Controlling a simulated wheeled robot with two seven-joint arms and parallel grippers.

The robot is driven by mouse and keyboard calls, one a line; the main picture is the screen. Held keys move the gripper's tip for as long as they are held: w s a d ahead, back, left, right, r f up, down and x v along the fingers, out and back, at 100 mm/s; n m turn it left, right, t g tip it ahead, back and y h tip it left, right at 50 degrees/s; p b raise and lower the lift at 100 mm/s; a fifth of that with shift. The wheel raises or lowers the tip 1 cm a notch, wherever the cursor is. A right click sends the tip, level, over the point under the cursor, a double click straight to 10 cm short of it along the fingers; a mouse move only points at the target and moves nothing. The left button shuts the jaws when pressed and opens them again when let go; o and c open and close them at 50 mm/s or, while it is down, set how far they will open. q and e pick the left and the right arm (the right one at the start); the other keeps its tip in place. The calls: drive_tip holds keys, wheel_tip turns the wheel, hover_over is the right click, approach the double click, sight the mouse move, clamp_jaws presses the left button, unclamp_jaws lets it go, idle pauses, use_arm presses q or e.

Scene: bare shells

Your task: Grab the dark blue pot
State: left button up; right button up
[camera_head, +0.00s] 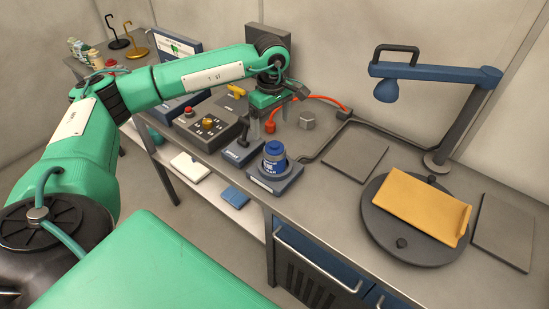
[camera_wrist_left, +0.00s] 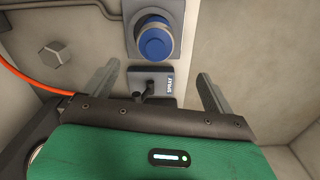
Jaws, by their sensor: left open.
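In the left wrist view the pot (camera_wrist_left: 154,40) shows from above, near the top middle, beyond the fingertips. My left gripper (camera_head: 267,124) is open and empty above the bench, behind the pot in the head view. Its two fingers also show in the left wrist view (camera_wrist_left: 157,85), spread apart, with a small joystick block between them. My right gripper is not in view.
The joystick block (camera_head: 242,152) stands just left of the pot, and a control box (camera_head: 208,128) farther left. An orange cable (camera_head: 325,100) runs behind.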

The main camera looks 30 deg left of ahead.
sight(274, 144)
use_arm(q)
wheel_tip(274, 144, down, 6)
drive_tip(key=shift+f+p, duration=0.1)
drive_tip(key=shift+p, duration=0.85)
drive_tip(key=shift+d+f, duration=0.1)
drive_tip(key=shift+f, duration=0.4)
drive_tip(key=shift+f+p, duration=0.25)
drive_tip(key=shift+p, duration=0.2)
drive_tip(key=f, duration=0.1)
drive_tip(key=f+p, duration=0.2)
drive_tip(key=f, duration=0.1)
drive_tip(key=shift+w+d, duration=0.1)
drive_tip(key=shift+w, duration=0.25)
drive_tip(key=shift+f+p, duration=0.3)
drive_tip(key=shift+f, duration=0.1)
drive_tip(key=shift+c, duration=0.5)
drive_tip(key=c, duration=1.1)
drive_tip(key=shift+c, duration=0.4)
